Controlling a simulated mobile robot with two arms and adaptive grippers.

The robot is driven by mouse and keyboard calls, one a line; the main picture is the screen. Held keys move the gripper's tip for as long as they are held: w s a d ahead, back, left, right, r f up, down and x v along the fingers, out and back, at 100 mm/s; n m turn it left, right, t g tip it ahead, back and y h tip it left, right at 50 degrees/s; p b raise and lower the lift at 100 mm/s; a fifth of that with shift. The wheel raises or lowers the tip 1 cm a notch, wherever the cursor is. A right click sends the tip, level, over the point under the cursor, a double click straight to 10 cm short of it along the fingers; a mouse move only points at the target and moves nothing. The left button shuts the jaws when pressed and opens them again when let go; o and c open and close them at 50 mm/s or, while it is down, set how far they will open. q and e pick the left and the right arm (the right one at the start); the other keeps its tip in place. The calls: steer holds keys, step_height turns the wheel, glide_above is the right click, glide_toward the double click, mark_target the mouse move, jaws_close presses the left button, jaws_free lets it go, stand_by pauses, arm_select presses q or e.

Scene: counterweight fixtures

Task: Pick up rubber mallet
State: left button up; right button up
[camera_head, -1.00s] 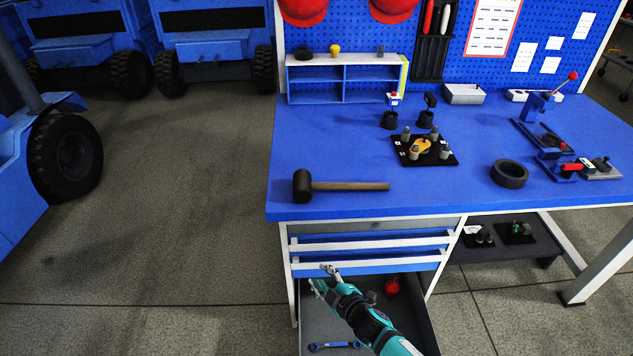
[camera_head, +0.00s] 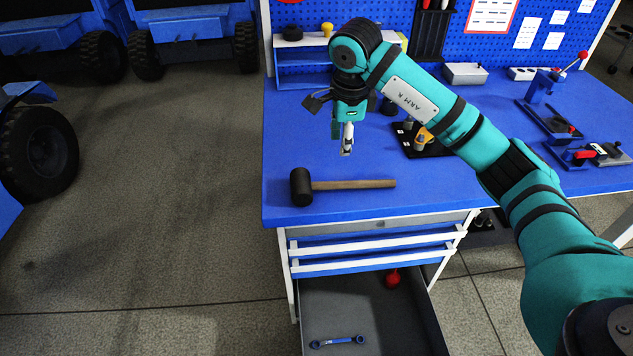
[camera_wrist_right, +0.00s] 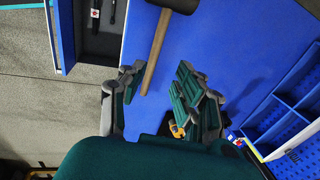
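The rubber mallet (camera_head: 348,184) lies on the blue workbench top (camera_head: 430,205) near its front edge. Its black head is at the left and its wooden handle points right. In the right wrist view the mallet (camera_wrist_right: 157,48) shows at the top, its handle end close to the gap between my fingers. My right gripper (camera_head: 346,148) points down above the bench, behind and above the mallet handle, apart from it. In the right wrist view my right gripper (camera_wrist_right: 160,84) has its fingers spread with nothing between them. My left gripper is not in view.
A blue shelf (camera_head: 300,82) stands at the back left of the bench, partly behind my right arm. A black plate with fixtures (camera_head: 425,150) is partly covered by the arm. An open drawer (camera_head: 420,320) below holds a wrench (camera_head: 338,342) and a red item (camera_head: 393,277).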

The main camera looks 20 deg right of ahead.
steer(key=p, duration=0.1)
glide_above(338, 182)
steer(key=s, duration=0.1)
steer(key=x, duration=0.3)
steer(key=s+x, duration=0.1)
steer(key=x, duration=0.2)
steer(key=s+a+x, duration=0.1)
steer(key=x, duration=0.3)
steer(key=shift+a+f, duration=0.1)
steer(key=shift+f, duration=0.05)
steer(key=shift+w+f, duration=0.1)
steer(key=shift+f, duration=0.35)
steer(key=p+x, duration=0.1)
steer(key=x, duration=0.4)
steer(key=shift+f+p, duration=0.1)
steer(key=shift+p, duration=0.2)
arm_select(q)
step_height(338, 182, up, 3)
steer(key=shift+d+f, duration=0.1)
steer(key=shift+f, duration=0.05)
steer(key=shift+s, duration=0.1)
arm_select(e)
steer(key=shift+c, duration=0.2)
jaws_close()
